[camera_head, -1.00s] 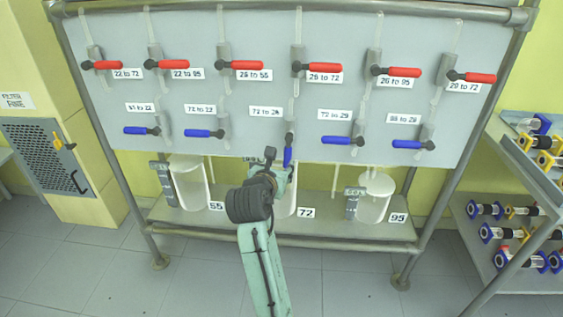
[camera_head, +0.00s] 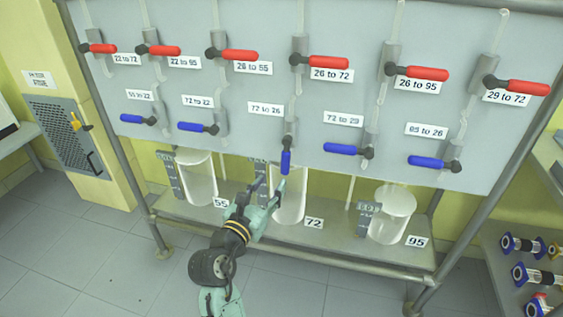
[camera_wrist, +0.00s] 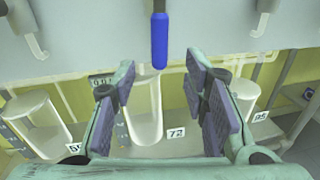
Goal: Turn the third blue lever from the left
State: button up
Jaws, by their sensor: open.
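The third blue lever (camera_head: 285,161) from the left hangs straight down from its valve on the grey panel (camera_head: 330,115), while the other blue levers, such as the second one (camera_head: 198,127), lie roughly sideways. The third lever also shows at the top of the wrist view (camera_wrist: 159,42). My gripper (camera_head: 272,192) is below this lever, apart from it, in front of the middle glass vessel. In the wrist view my gripper (camera_wrist: 165,100) has its two padded fingers spread, with nothing between them; the lever's tip is above the gap.
Red levers (camera_head: 320,62) form a row above the blue ones. Glass vessels (camera_head: 196,175) stand on the shelf under the panel, with tags 55, 72 and 95. A rack (camera_head: 500,270) with coloured fittings stands at the right. The floor in front is clear.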

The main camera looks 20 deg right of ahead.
aim_at(283, 166)
jog(key=shift+s, duration=0.1)
jog(key=p+x, duration=0.2)
jog(key=x, duration=0.8)
jog(key=shift+w+d+r, duration=0.1)
jog(key=shift+w+d, duration=0.05)
jog(key=shift+w, duration=0.2)
jog(key=shift+c, duration=0.4)
grip_shut()
